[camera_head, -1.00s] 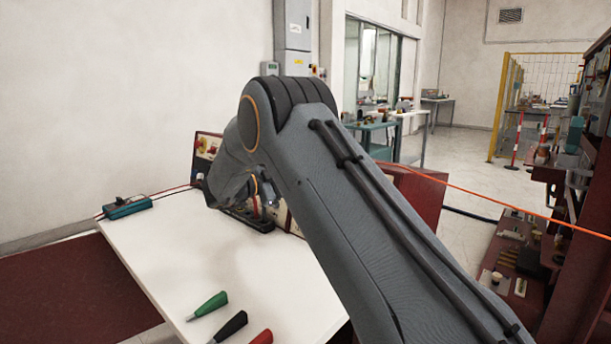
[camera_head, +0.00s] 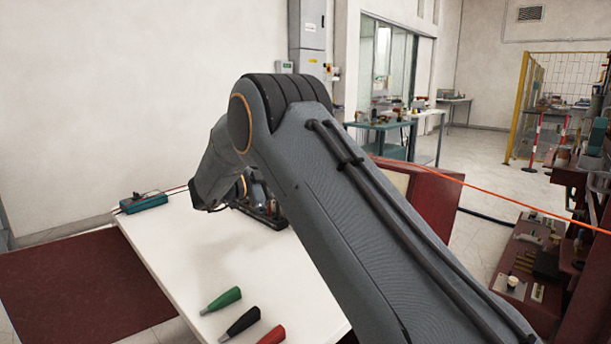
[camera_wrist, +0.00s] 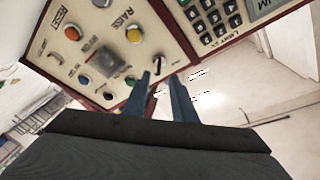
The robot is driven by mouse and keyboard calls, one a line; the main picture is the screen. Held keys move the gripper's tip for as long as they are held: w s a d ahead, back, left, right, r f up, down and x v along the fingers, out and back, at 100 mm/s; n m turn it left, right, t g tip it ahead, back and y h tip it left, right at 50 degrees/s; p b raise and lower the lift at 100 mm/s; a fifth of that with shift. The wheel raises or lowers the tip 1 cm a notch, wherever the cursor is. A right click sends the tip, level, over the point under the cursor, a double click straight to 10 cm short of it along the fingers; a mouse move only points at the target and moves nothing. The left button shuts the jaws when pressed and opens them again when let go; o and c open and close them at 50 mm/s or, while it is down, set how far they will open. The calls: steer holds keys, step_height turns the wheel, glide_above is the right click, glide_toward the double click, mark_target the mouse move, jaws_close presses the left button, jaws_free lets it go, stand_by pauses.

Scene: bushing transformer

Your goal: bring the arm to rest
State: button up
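My gripper (camera_wrist: 161,76) shows in the wrist view with its two dark blue fingers apart and nothing between them. Its fingertips point toward a control panel (camera_wrist: 88,28) with coloured buttons, a black knob and printed labels. The knob (camera_wrist: 158,62) appears near the fingertips; I cannot tell whether they touch. In the head view my arm reaches forward over the white table (camera_head: 165,250) and bends down at the elbow. The gripper is mostly hidden there behind my arm.
Green (camera_head: 222,299), black (camera_head: 240,322) and red (camera_head: 271,336) pointed tools lie at the table's front. A teal meter (camera_head: 143,203) with leads sits at the left edge. A dark red cabinet (camera_head: 425,205) stands behind my arm. An orange cable (camera_head: 500,203) crosses at right.

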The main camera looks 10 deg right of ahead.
steer(key=shift+s+a, duration=0.2)
steer(key=shift+a, duration=0.2)
